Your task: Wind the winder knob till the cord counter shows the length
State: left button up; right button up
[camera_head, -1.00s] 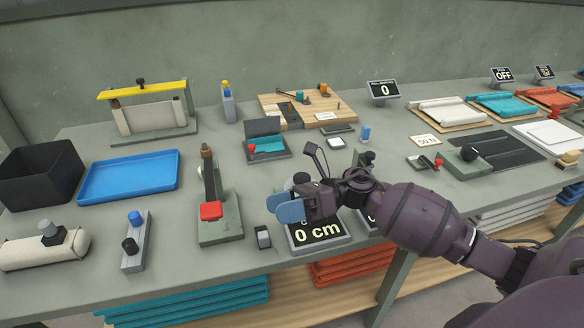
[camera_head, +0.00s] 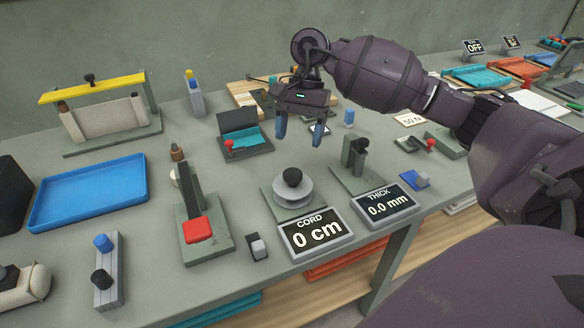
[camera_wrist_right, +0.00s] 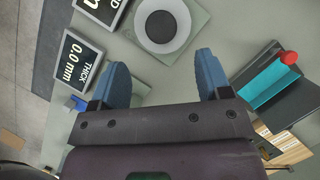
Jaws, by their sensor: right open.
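The winder is a pale grey disc (camera_head: 292,192) with a black knob (camera_head: 292,177) on a green-grey base. In the right wrist view the winder knob (camera_wrist_right: 161,27) shows at the top middle, beyond the fingertips. The cord counter (camera_head: 316,237) in front of it reads 0 cm. My right gripper (camera_head: 300,138) is open and empty, its blue fingers pointing down, above and behind the knob and apart from it. In the right wrist view its fingers (camera_wrist_right: 162,75) stand wide apart. My left gripper is not in view.
A thickness gauge with a display (camera_head: 387,205) reading 0.0 mm stands right of the winder. A lever press with a red pad (camera_head: 198,230) stands left. A small grey-black block (camera_head: 257,246) sits near the front edge. A teal-lined box (camera_head: 245,140) is behind.

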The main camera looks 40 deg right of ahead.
aim_at(293, 173)
jog(key=x, duration=0.7)
jog(key=shift+s+a+f, duration=0.1)
jog(key=shift+a+f, duration=0.1)
jog(key=shift+f, duration=0.35)
jog(key=c, duration=0.9)
jog(key=shift+m, duration=0.4)
